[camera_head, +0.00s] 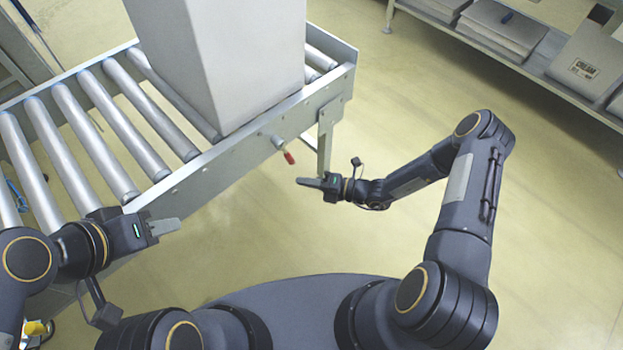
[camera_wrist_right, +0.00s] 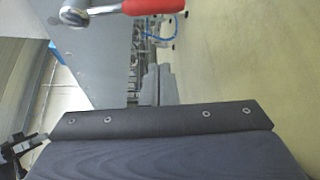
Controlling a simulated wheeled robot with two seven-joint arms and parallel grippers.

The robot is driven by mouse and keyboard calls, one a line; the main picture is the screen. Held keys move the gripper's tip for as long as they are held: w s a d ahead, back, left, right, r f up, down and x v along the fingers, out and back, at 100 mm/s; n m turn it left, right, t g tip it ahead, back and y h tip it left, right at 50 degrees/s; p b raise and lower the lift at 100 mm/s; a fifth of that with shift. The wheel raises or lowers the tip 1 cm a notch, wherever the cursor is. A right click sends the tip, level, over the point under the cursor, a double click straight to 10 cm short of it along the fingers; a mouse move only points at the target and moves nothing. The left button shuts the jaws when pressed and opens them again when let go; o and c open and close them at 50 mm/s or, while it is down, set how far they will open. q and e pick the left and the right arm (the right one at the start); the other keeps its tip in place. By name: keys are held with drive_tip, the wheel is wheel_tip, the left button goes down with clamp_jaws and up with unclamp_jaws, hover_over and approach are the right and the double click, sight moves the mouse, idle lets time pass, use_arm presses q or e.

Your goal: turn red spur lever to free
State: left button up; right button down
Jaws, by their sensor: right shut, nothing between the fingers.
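The red spur lever (camera_head: 289,157) hangs from a metal pivot on the side rail of the roller conveyor (camera_head: 225,160), its red grip slanting down to the right. In the right wrist view its red handle (camera_wrist_right: 153,7) shows at the top edge, partly cut off, beside the round metal pivot. My right gripper (camera_head: 301,182) is shut and empty, a little below and right of the lever in the head view, apart from it. My left gripper (camera_head: 176,225) is near the conveyor's front rail at lower left; its fingers overlap in view.
A tall grey box (camera_head: 225,60) stands on the rollers above the lever. A conveyor leg (camera_head: 325,140) stands right of the lever. A shelf (camera_head: 540,75) with flat grey boxes is at upper right. Open floor lies between the conveyor and the shelf.

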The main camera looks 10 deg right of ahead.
sight(284, 151)
use_arm(q)
drive_tip(key=shift+f+b, duration=0.75)
drive_tip(key=shift+f, duration=0.15)
use_arm(e)
drive_tip(key=w+a, duration=0.3)
drive_tip(key=w, duration=0.2)
drive_tip(key=shift+w+a, duration=0.15)
drive_tip(key=shift+w, duration=0.15)
use_arm(q)
drive_tip(key=shift+r, duration=0.1)
use_arm(e)
drive_tip(key=shift+r, duration=0.15)
